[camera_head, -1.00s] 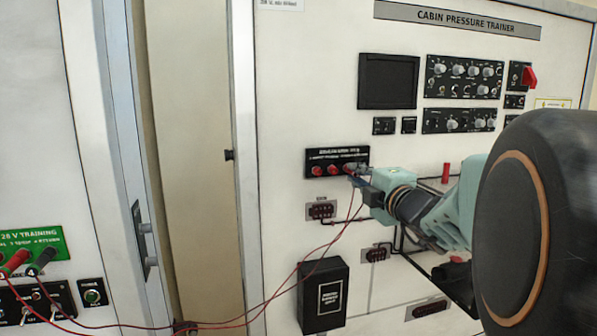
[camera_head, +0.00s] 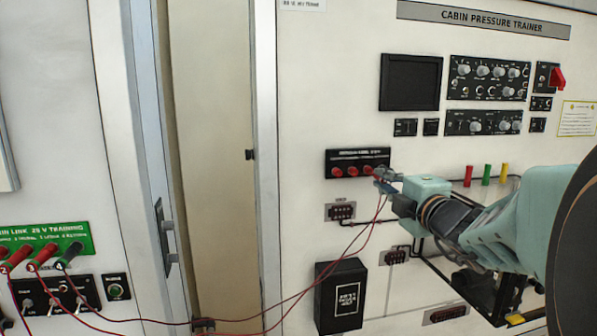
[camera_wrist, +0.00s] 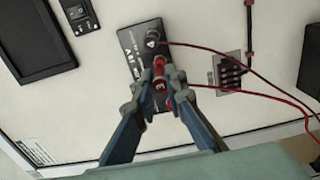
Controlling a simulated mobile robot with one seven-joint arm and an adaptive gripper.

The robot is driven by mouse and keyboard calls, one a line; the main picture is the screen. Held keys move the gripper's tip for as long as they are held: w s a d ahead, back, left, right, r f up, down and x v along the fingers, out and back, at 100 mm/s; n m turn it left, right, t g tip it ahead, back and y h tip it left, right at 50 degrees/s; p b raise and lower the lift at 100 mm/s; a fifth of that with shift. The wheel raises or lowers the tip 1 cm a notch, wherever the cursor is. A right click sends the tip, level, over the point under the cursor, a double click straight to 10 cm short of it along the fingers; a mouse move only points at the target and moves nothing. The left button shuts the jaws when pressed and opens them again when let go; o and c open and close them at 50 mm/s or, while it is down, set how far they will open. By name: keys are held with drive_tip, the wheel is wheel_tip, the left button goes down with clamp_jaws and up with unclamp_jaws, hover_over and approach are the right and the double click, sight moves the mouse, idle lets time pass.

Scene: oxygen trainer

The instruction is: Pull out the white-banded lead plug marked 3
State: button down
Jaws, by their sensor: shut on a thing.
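In the head view, my gripper (camera_head: 384,178) is at the right end of a small black panel (camera_head: 345,157) with a row of red sockets (camera_head: 352,171). The wrist view shows its fingertips (camera_wrist: 161,84) closed around a red plug or post (camera_wrist: 159,67) on that panel. A black plug (camera_wrist: 152,40) with a lead sits beside the fingers. I cannot make out a white band or a 3 on the held piece. At the far left, a green-labelled panel (camera_head: 75,233) holds red plugs (camera_head: 44,254) and a black plug (camera_head: 69,254) with small pale number marks.
Thin red leads (camera_head: 300,291) hang from the gripper area and cross to the left cabinet. A black box (camera_head: 341,295) is mounted below the panel. Red, green and yellow posts (camera_head: 486,175) stand behind my arm. A door edge (camera_head: 265,150) separates the cabinets.

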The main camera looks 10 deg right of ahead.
drive_tip(key=shift+s, duration=0.95)
